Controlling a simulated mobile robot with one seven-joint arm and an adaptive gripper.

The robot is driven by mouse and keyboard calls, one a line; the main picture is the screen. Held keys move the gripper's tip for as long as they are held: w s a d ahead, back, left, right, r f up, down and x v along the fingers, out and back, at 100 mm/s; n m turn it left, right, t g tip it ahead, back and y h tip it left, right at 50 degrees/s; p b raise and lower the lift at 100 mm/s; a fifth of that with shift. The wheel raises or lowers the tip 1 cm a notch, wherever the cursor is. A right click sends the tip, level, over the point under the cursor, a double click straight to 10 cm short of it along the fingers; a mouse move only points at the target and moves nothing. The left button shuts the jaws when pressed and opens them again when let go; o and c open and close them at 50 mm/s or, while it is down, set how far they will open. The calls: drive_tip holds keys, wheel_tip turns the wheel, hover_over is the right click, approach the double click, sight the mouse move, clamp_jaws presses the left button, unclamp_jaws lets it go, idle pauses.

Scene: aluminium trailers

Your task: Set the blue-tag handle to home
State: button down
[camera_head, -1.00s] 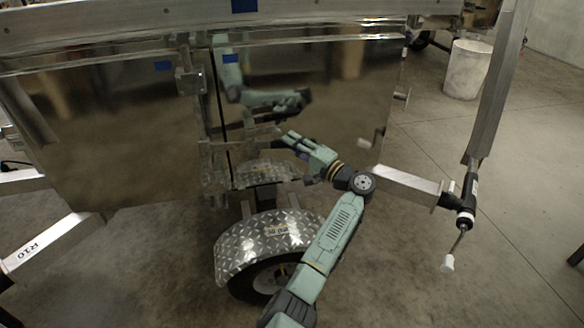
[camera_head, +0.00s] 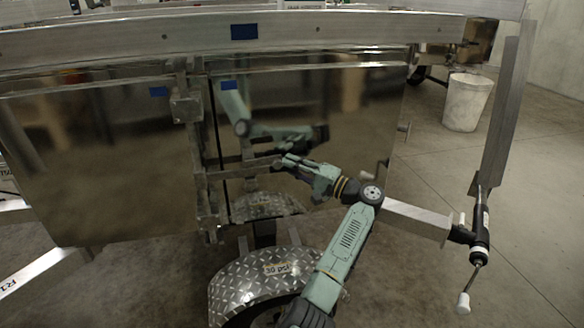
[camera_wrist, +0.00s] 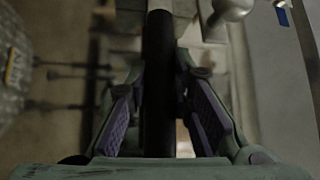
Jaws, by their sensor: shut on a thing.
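My gripper (camera_head: 290,163) is at the trailer's shiny side panel, right of the vertical latch post. It is shut on a bar-like handle (camera_head: 258,164) that runs left to the post. In the wrist view a dark bar (camera_wrist: 158,85) passes between the two purple-padded fingers of my gripper (camera_wrist: 160,78). A blue patch (camera_wrist: 283,17) shows at upper right in the wrist view. My fingers partly hide the grip.
A diamond-plate fender (camera_head: 262,278) stands low below my arm. A square beam with a crank jack (camera_head: 480,240) sticks out at right. A white bin (camera_head: 468,102) stands at the back right. The floor at right is mostly clear. The panel mirrors my arm.

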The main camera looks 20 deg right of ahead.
drive_tip(key=c, duration=1.7)
unclamp_jaws()
drive_tip(key=shift+w+a, duration=0.25)
drive_tip(key=shift+o, duration=1.4)
drive_tip(key=shift+d, duration=0.1)
drive_tip(key=shift+s+d, duration=0.1)
drive_tip(key=v, duration=1.2)
